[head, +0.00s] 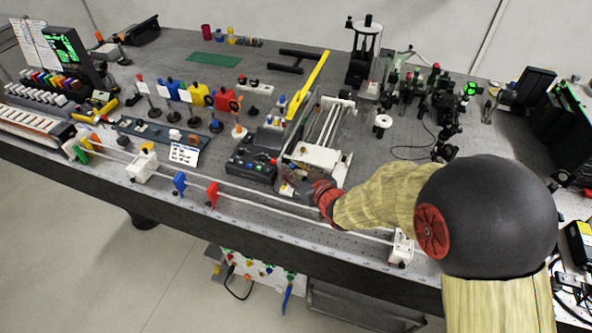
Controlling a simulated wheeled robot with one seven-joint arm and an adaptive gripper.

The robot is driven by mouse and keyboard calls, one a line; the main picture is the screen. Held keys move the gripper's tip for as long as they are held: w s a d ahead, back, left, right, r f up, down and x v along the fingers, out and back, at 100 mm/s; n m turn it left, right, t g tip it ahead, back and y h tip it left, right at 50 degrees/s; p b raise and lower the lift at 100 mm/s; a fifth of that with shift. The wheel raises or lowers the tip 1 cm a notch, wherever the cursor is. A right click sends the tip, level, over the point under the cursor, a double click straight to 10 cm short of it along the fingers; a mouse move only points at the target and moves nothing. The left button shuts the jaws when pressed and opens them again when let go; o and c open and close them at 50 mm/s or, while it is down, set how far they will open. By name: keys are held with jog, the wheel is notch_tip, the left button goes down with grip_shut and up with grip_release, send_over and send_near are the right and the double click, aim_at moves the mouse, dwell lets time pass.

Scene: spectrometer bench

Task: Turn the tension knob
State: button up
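My gripper (303,188) is at the front middle of the bench, its dark fingers reaching left from a red wrist part. It is at the front of a framed device with white rails (328,122) and a white front block (318,157). The fingers are small and partly merge with the dark parts there, so I cannot tell whether they are open or touching anything. I cannot make out a tension knob for certain; my gripper and wrist cover part of the device's lower front. A dark control box (252,163) with small coloured knobs stands just left of the fingers.
A long white rail (258,193) with a blue flag (180,182) and a red flag (212,194) runs along the front edge, passing close to my wrist. A yellow bar (309,85) stands behind. Crowded optics (437,85) fill the back right.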

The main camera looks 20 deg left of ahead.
jog(key=shift+c, duration=0.7)
grip_shut()
jog(key=shift+w+r, duration=0.1)
jog(key=shift+w+d+r+n+g+y+p, duration=0.15)
jog(key=shift+n+g+y+p, duration=0.4)
jog(key=shift+p, duration=0.25)
jog(key=n+p, duration=0.1)
jog(key=n+g+y+p, duration=0.1)
jog(key=shift+w+d+r+g+p, duration=0.1)
jog(key=shift+w+g+p, duration=0.15)
jog(key=shift+p, duration=0.1)
jog(key=n+g+y+p, duration=0.1)
jog(key=p, duration=0.1)
jog(key=n+g+p, duration=0.1)
jog(key=shift+w+d+n+g+y+p, duration=0.1)
jog(key=shift+w+n+g+y+p, duration=0.1)
jog(key=shift+n+g+y+p, duration=0.2)
jog(key=shift+g+p, duration=0.3)
jog(key=shift+f+n, duration=0.2)
jog(key=shift+n, duration=0.05)
